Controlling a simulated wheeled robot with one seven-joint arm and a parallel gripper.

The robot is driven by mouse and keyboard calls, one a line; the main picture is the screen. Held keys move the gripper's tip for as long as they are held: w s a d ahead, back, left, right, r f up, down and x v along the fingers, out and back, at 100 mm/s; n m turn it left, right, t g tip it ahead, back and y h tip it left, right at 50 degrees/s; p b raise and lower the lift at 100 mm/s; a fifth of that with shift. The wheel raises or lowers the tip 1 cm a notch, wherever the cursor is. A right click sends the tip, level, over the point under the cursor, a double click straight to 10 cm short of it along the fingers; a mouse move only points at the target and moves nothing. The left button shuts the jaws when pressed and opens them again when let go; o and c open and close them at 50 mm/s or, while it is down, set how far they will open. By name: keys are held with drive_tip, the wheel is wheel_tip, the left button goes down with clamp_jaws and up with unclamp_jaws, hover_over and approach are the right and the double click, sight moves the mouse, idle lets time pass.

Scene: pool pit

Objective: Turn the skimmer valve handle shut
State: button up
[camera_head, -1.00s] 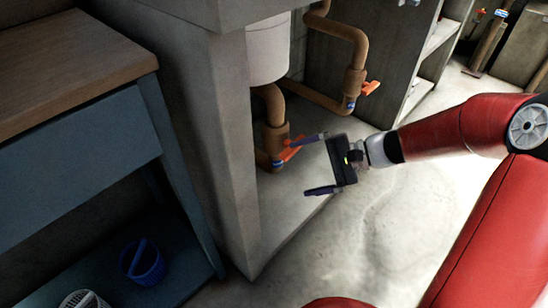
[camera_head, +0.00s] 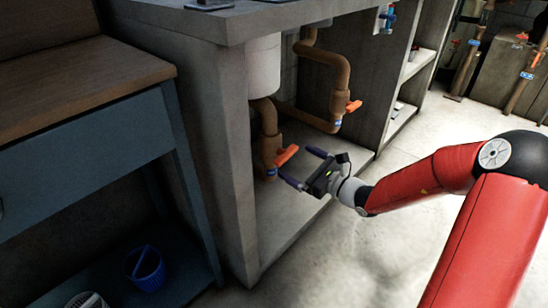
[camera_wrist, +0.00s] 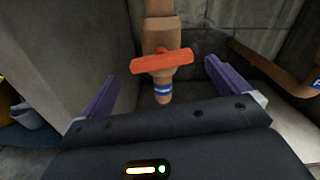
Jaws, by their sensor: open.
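An orange valve handle (camera_head: 286,155) sits on the nearer brown pipe (camera_head: 268,118), under the white basin, with a blue label below it. In the wrist view this handle (camera_wrist: 162,62) lies across the pipe, slightly tilted, ahead of and between my fingers. A second orange handle (camera_head: 354,106) is on the farther pipe (camera_head: 338,75), also with a blue label. I cannot read either label, so I cannot tell which is the skimmer valve. My gripper (camera_head: 296,163) is open and empty, just short of the nearer handle, with no contact visible.
A concrete counter's end wall (camera_head: 232,170) stands left of the pipes. A blue-grey bench (camera_head: 90,150) with a blue bucket (camera_head: 145,268) is farther left. A concrete divider (camera_head: 385,90) and shelves stand right. The floor (camera_head: 350,255) in front is open.

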sight(285, 155)
drive_tip(key=b+x, duration=0.1)
drive_tip(key=x, duration=0.6)
drive_tip(key=shift+w+a, duration=0.25)
drive_tip(key=shift+w, duration=0.1)
